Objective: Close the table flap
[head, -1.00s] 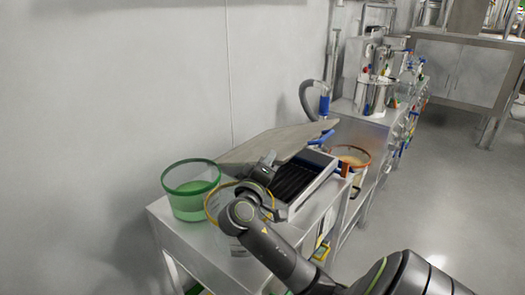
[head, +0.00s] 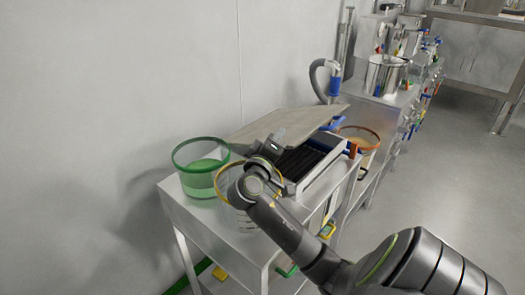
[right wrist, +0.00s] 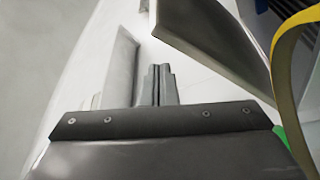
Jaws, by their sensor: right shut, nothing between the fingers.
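The table flap looks like a broad grey-beige panel (head: 285,124), tilted up behind an open grey box (head: 323,172) with a dark ribbed inside. Its far right end sticks out past the box. My right gripper (head: 275,146) is at the flap's near edge, beside the box; I cannot tell if they touch. In the right wrist view its fingers (right wrist: 158,84) are shut with nothing between them. A grey panel edge (right wrist: 215,42), probably the flap, is above and right of the fingertips there. A pale upright plate (right wrist: 120,66) is left of the fingers. My left gripper is out of view.
A green-rimmed tub (head: 201,184) and a yellow-rimmed clear tub (head: 232,186) stand on the metal table's (head: 183,205) near end. An orange-rimmed tub (head: 362,137) stands beyond the box. The wall (head: 120,90) is close behind; the floor (head: 450,165) at right is clear.

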